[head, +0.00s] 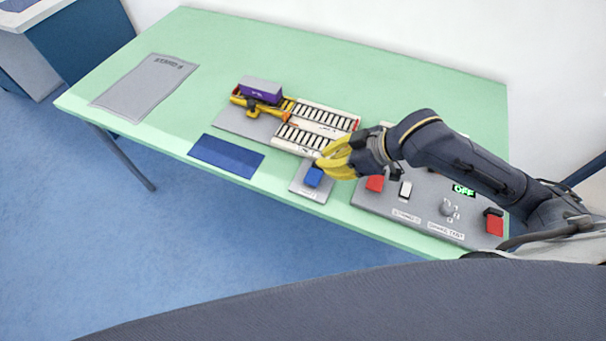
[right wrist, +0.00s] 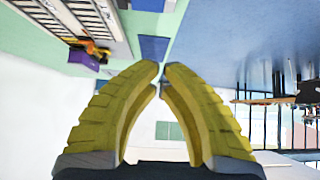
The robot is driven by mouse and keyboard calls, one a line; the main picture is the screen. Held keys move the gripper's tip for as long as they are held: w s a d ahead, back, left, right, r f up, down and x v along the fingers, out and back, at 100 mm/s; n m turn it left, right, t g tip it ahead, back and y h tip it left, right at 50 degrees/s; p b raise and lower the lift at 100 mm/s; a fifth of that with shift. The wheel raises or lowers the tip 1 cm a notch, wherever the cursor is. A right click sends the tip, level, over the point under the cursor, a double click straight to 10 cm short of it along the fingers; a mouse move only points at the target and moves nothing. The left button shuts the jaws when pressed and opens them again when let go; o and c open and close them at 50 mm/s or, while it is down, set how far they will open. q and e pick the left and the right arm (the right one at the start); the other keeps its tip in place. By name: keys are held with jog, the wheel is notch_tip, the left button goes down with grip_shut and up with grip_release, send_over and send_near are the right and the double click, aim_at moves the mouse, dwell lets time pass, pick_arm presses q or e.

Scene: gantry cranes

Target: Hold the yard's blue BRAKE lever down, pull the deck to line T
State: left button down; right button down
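The blue BRAKE lever (head: 313,177) stands on a small grey plate (head: 299,188) at the table's front edge. My right gripper (head: 323,163) has its yellow fingers just above and behind the lever; I cannot tell whether they touch it. In the right wrist view its fingertips (right wrist: 162,66) are almost together, with nothing clearly held; the lever is mostly hidden there. The deck (head: 263,109) has a yellow frame and carries a purple block with a grey top (head: 260,88). It is at the left of the white slatted track (head: 318,126). My left gripper is out of view.
A grey control panel (head: 423,220) with red levers, a white switch, a knob and an "OFF" display (head: 464,190) lies right, under my right arm. A blue mat (head: 226,155) lies left of the lever. A grey sheet (head: 145,87) lies far left, with bare green table between.

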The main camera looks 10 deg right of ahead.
send_over(313, 177)
jog(key=a, duration=0.3)
notch_tip(313, 177, down, 7)
jog(key=shift+s+f, duration=0.45)
jog(key=shift+f, duration=1.3)
